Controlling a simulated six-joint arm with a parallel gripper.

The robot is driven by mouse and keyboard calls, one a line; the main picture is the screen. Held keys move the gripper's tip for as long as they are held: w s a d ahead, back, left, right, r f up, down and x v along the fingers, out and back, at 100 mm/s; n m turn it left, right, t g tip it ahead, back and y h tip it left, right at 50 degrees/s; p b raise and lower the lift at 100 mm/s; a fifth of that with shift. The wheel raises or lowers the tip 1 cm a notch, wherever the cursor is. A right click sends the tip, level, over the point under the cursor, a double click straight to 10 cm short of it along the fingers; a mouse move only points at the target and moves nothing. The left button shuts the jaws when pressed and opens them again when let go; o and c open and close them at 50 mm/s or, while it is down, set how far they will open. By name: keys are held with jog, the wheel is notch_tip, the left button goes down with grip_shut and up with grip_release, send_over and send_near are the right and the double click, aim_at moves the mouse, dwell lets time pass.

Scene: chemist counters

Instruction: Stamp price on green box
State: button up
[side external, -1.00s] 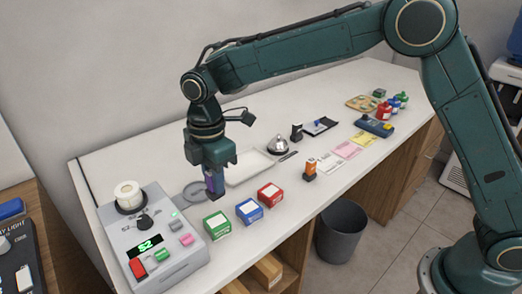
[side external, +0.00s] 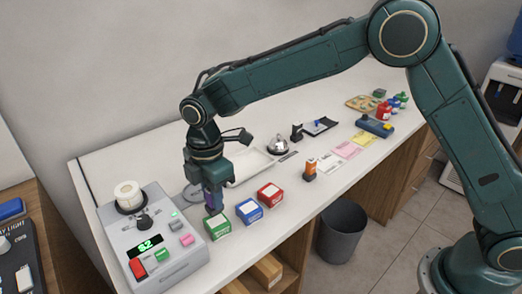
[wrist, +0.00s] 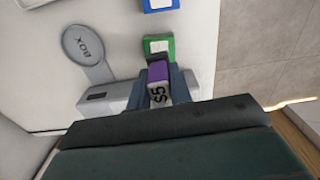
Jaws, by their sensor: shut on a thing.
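My gripper (side external: 213,207) is shut on a purple stamp (wrist: 158,71), whose pale side label looks like "S5" in the wrist view. The green box (side external: 218,229) with a white top label sits on the counter beside the grey machine. The stamp's lower end is low at the green box's back left edge in the side view; I cannot tell if it touches. In the wrist view the green box (wrist: 158,46) lies just beyond the stamp, its near part hidden.
A blue box (side external: 249,211) and a red box (side external: 270,194) stand in a row right of the green one. The grey machine (side external: 158,238) with a lit display stands left. A round grey plate marked "BOX" (wrist: 89,43) and a white tray (side external: 250,168) lie behind.

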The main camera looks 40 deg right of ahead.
jog(key=shift+f, duration=1.2)
jog(key=shift+f, duration=0.55)
dwell(1.2)
jog(key=shift+r, duration=0.15)
jog(key=shift+r, duration=3.4)
